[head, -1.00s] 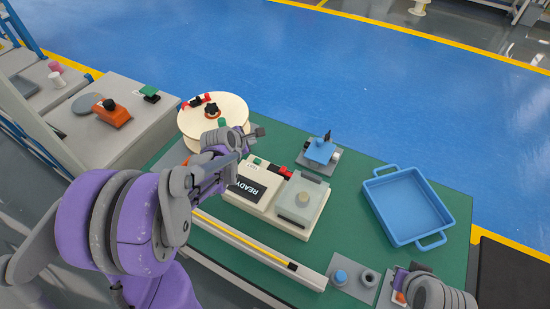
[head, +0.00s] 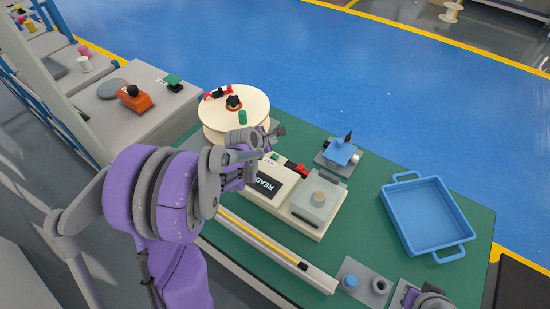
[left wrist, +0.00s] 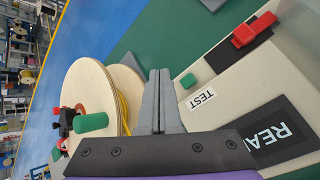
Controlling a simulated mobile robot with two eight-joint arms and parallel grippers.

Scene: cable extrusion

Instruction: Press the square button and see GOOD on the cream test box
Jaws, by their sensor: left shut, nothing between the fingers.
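The cream test box (head: 306,225) sits on the green table, its black display (head: 267,186) reading READY. The left wrist view also shows the test box (left wrist: 228,88), with the display (left wrist: 270,133) partly cut off. A green square button (left wrist: 188,81) stands beside the TEST label (left wrist: 202,98). My left gripper (head: 277,133) is shut and empty near the button end of the box. In the left wrist view its fingertips (left wrist: 160,72) lie just left of the button, apart from it in the picture. My right gripper (head: 412,297) is partly in view at the bottom right; its jaws are unclear.
A cream spool (head: 222,108) stands behind my left gripper. A red part (left wrist: 255,30) sits on the box. A clear-covered block (head: 318,200), a blue device (head: 342,153) and a blue tray (head: 430,215) are to the right. A long pale rail (head: 265,248) lies in front.

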